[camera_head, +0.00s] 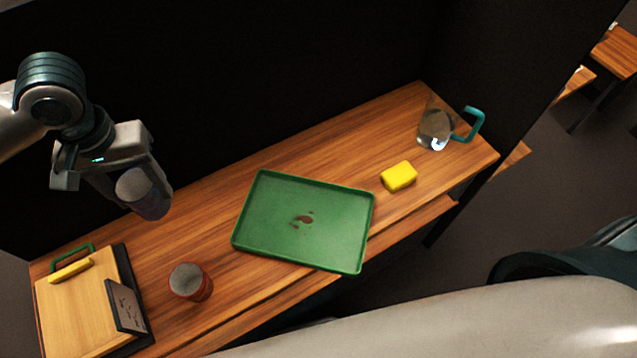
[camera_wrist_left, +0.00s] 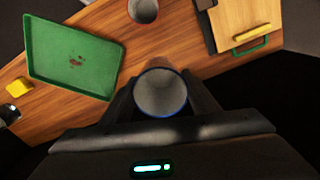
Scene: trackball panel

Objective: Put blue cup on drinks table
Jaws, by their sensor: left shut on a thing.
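My left gripper (camera_head: 138,188) is shut on a cup (camera_head: 147,196) and holds it above the back edge of the wooden table (camera_head: 398,110). The cup looks dark blue-purple outside with a grey inside. In the left wrist view the cup (camera_wrist_left: 160,93) shows its open mouth and a blue rim between the fingers of the left gripper (camera_wrist_left: 160,108). The cup is slightly tilted in the head view. I cannot tell whether this wooden table is the drinks table. My right gripper is not in view.
A green tray (camera_head: 270,220) with brown stains lies mid-table. A red cup (camera_head: 190,283) stands left of it. A cutting board (camera_head: 75,310) with a small dark sign (camera_head: 127,306) is at the left end. A yellow sponge (camera_head: 399,176) and a clear pitcher (camera_head: 436,125) are at right.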

